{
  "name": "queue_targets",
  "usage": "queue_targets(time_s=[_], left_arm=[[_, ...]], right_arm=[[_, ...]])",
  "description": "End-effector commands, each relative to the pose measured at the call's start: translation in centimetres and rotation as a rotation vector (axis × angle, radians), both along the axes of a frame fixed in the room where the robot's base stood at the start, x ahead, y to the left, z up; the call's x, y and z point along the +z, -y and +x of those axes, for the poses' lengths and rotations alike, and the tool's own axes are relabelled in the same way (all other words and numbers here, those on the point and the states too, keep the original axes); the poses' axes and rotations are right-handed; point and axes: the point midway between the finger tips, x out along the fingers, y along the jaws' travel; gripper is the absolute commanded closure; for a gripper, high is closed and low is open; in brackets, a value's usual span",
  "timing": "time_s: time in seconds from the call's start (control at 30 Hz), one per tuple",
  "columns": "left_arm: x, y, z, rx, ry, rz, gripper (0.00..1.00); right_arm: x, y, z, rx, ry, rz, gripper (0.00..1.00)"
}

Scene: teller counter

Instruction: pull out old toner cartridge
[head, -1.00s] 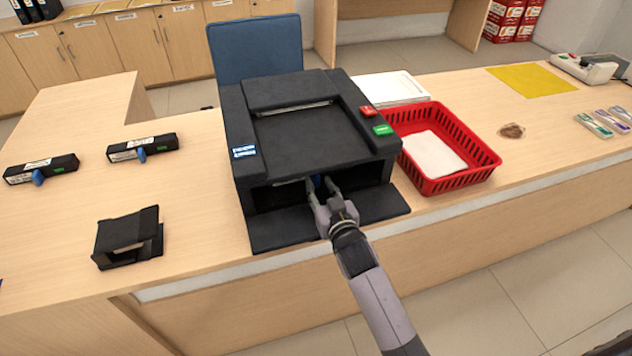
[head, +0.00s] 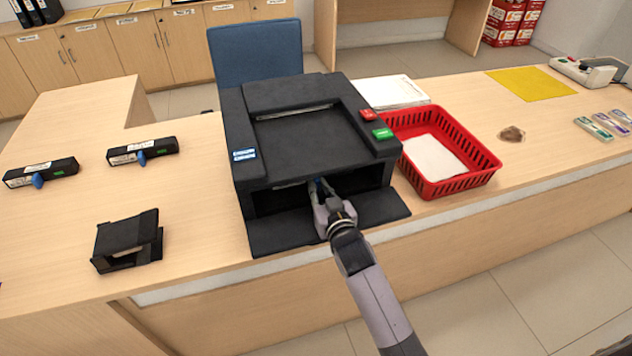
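The black printer (head: 310,138) stands on the counter with its front flap (head: 275,233) folded down and its front bay open. A small blue tab (head: 319,186) shows inside the bay, the visible part of the old toner cartridge; its dark body is hidden in shadow. My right gripper (head: 321,190) reaches into the bay from the front, its fingers closed together on the blue tab. Two black cartridges with blue tabs lie on the counter at left, one at the far left (head: 42,172) and one nearer the printer (head: 143,150). My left gripper is not in view.
A black open holder (head: 127,240) stands at the front left of the counter. A red basket (head: 463,185) with white paper stands close to the printer's right side, and a paper stack (head: 392,91) lies behind it. A brown stain (head: 512,134) is farther right.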

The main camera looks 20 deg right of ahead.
Motion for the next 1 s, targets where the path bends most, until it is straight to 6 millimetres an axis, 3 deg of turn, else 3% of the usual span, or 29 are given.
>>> queue_targets(time_s=[0.4, 0.9, 1.0], left_arm=[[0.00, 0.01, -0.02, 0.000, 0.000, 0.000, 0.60], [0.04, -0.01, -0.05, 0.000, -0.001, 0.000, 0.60], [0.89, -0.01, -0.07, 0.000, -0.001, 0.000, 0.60]], right_arm=[[-0.02, -0.01, -0.01, 0.000, 0.000, 0.000, 1.00], [0.26, -0.02, 0.04, 0.001, 0.005, 0.000, 1.00], [0.88, -0.02, 0.04, 0.001, 0.005, 0.001, 1.00]])
